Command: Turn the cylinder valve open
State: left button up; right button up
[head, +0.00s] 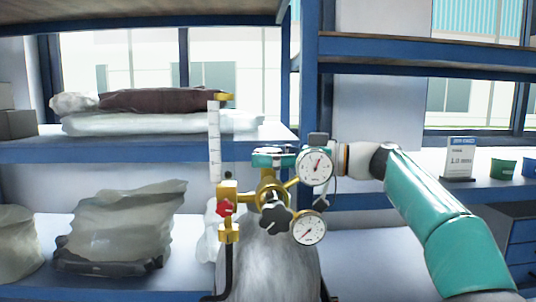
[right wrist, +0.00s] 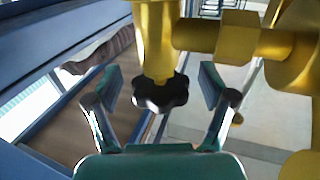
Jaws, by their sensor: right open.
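The grey gas cylinder (head: 270,275) stands upright in the lower middle of the head view, with brass valve and regulator fittings (head: 268,184) on top. In the right wrist view, a dark lobed knob (right wrist: 160,93) sits on the end of a brass stem (right wrist: 155,40). My right gripper (right wrist: 162,88) is open, with one teal finger on each side of this knob and a visible gap at both sides. In the head view my right gripper (head: 275,157) is at the top of the fittings, partly hidden by a gauge. My left gripper is not in view.
Two round gauges (head: 316,166) (head: 308,228), a black knob (head: 276,220), a red knob (head: 225,208) and a clear flow tube (head: 214,140) crowd the fittings. Blue shelves (head: 150,148) with bags stand behind. A small sign (head: 460,158) stands at right.

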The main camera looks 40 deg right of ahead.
jog(key=c, duration=1.2)
jog(key=shift+o, duration=0.2)
jog(key=n+g+y+p, duration=0.1)
jog(key=p, duration=0.1)
jog(key=n+g+y+p, duration=0.1)
jog(key=y+p, duration=0.1)
jog(key=shift+w+d+r+n+g, duration=0.1)
jog(key=shift+r+n+g, duration=0.2)
jog(key=shift+r, duration=0.1)
jog(key=shift+f+n+g+y+p, duration=0.25)
jog(key=shift+n+g+y+p, duration=0.15)
jog(key=shift+n+g+y, duration=0.55)
jog(key=o, duration=1.2)
jog(key=shift+f, duration=0.1)
jog(key=shift+c, duration=0.2)
jog(key=shift+m, duration=0.25)
